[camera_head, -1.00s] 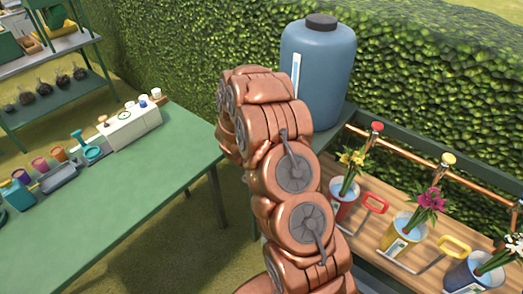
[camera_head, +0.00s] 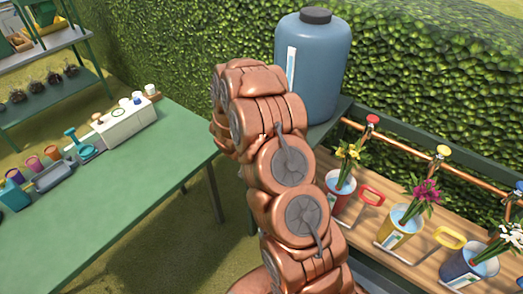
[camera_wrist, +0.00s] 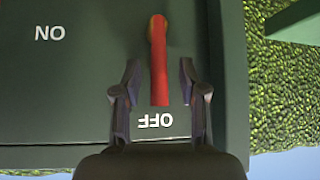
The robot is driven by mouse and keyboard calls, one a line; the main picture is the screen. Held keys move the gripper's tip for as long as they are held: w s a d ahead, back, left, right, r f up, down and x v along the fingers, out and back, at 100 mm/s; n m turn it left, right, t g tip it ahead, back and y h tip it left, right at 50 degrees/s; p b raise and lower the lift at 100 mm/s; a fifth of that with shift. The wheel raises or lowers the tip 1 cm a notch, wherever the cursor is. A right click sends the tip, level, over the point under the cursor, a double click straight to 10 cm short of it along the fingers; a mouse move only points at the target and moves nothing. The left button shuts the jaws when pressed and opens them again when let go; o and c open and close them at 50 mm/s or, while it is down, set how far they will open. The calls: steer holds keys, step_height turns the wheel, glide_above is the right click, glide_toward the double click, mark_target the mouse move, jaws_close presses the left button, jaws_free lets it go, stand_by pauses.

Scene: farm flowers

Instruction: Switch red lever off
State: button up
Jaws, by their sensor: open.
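The red lever (camera_wrist: 158,62) shows in the wrist view as a red bar with an orange-yellow upper end, on a dark green panel (camera_wrist: 60,95). Its red end points at the upside-down word OFF; the word ON, also upside down, is at the upper left. My gripper (camera_wrist: 158,75) is open, with one dark finger on each side of the lever's red end. In the head view my copper arm hides the gripper, and the lever is not visible there.
A blue tank (camera_head: 312,65) stands behind my arm. At the right, a wooden bench (camera_head: 372,255) holds flower buckets under copper pipes with coloured knobs. A green table (camera_head: 120,205) with cups and tools is at the left. A hedge (camera_head: 420,70) closes the back.

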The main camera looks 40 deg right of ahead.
steer(key=v, duration=1.2)
stand_by(0.6)
steer(key=w+a+r+n+t+y, duration=0.2)
steer(key=w+a+r+t+y, duration=0.15)
steer(key=a, duration=0.35)
steer(key=s+a+r+n+g+y+b, duration=0.1)
steer(key=s+a+r+n+y, duration=0.3)
steer(key=a, duration=0.5)
steer(key=s+a+r+n+y, duration=0.25)
steer(key=a+r, duration=0.25)
steer(key=a, duration=0.3)
steer(key=s+r+n+g, duration=0.3)
steer(key=s+g, duration=0.3)
steer(key=s, duration=1.4)
steer(key=s+d+g+h, duration=0.1)
steer(key=s+d, duration=0.2)
steer(key=s, duration=0.2)
steer(key=s+d+r+g+h, duration=0.1)
steer(key=s+d, duration=0.2)
steer(key=s, duration=0.3)
steer(key=shift+s+n+b, duration=0.15)
steer(key=shift+n+b, duration=0.2)
steer(key=shift+b, duration=0.1)
